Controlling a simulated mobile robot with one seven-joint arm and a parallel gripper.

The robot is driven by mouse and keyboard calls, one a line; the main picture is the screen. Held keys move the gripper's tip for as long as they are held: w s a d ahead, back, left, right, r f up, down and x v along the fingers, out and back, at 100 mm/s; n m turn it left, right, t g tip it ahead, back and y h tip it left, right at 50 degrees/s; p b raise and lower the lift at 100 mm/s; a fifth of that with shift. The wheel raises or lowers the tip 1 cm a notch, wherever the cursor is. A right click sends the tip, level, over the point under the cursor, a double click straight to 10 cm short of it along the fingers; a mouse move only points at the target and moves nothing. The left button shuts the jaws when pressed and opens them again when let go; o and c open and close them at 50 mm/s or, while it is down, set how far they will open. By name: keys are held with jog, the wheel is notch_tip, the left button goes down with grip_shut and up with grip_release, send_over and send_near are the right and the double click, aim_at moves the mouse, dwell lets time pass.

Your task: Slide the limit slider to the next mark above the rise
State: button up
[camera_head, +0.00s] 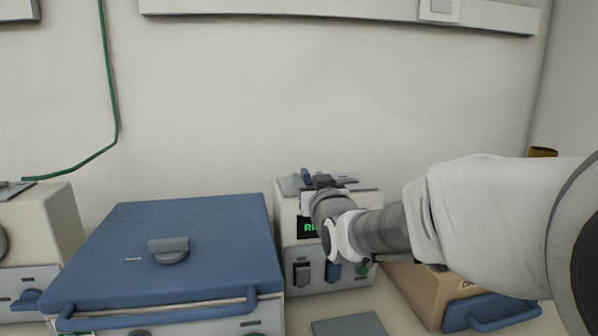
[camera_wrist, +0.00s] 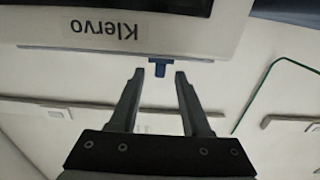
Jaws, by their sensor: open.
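The beige controller box (camera_head: 288,215) stands right of the large blue-lidded furnace, with a partly covered green display (camera_head: 307,227) on its front. A small blue tab on its top (camera_head: 306,177), which looks like the limit slider, is beside my gripper (camera_head: 322,181). In the wrist view, upside down, the blue slider tab (camera_wrist: 160,67) sticks out from a thin grey rail (camera_wrist: 110,50) near the "Klervo" lettering. My gripper (camera_wrist: 160,76) is open, its fingertips on either side of the tab with gaps. Scale marks cannot be made out.
The furnace's blue lid (camera_head: 180,235) has a handle bar at its front. Switches (camera_head: 302,273) are on the box front.

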aim_at(302, 169)
jog(key=w, duration=0.3)
jog(key=w+a, duration=0.1)
jog(key=w, duration=0.3)
jog(key=shift+w+a, duration=0.2)
grip_shut()
dwell(1.2)
